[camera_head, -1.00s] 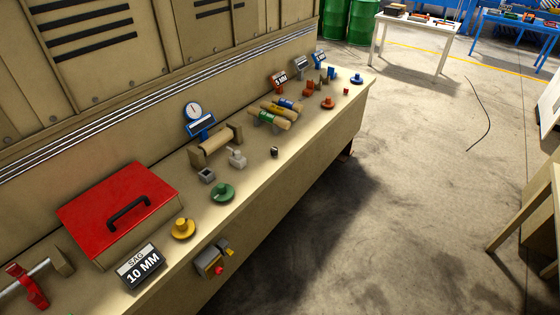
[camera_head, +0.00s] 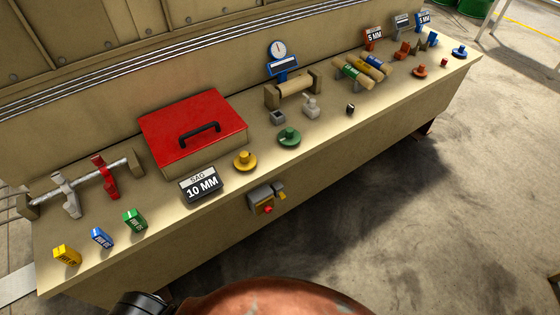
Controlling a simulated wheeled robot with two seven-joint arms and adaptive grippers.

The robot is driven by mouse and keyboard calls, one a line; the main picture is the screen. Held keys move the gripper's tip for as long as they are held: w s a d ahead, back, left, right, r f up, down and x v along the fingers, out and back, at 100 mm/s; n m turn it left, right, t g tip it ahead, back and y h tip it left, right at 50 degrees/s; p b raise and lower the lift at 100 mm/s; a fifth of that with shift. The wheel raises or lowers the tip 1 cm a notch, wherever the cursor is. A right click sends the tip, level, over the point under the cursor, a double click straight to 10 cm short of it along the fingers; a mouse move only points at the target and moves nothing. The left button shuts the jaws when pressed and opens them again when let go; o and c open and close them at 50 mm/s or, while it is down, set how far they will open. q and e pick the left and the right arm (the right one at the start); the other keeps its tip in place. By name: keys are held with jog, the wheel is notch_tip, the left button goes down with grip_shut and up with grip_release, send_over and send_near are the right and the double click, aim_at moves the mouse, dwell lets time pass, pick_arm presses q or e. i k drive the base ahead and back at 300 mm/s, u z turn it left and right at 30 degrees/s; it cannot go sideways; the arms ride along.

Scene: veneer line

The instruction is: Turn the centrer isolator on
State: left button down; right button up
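A small grey switch box (camera_head: 261,198) is fixed to the front face of the long beige bench. It carries a red knob (camera_head: 267,209) and a yellow part (camera_head: 281,195). It may be the centrer isolator, but no readable label confirms this, and its switch position is too small to tell. Neither of my grippers can be made out in the head view.
Floor in front is clear. A rusty-orange rounded shape and black part fill the bottom edge.

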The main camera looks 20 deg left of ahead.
aim_at(267, 209)
jog(key=k, duration=0.5)
jog(key=u, duration=1.15)
jog(key=i, duration=0.25)
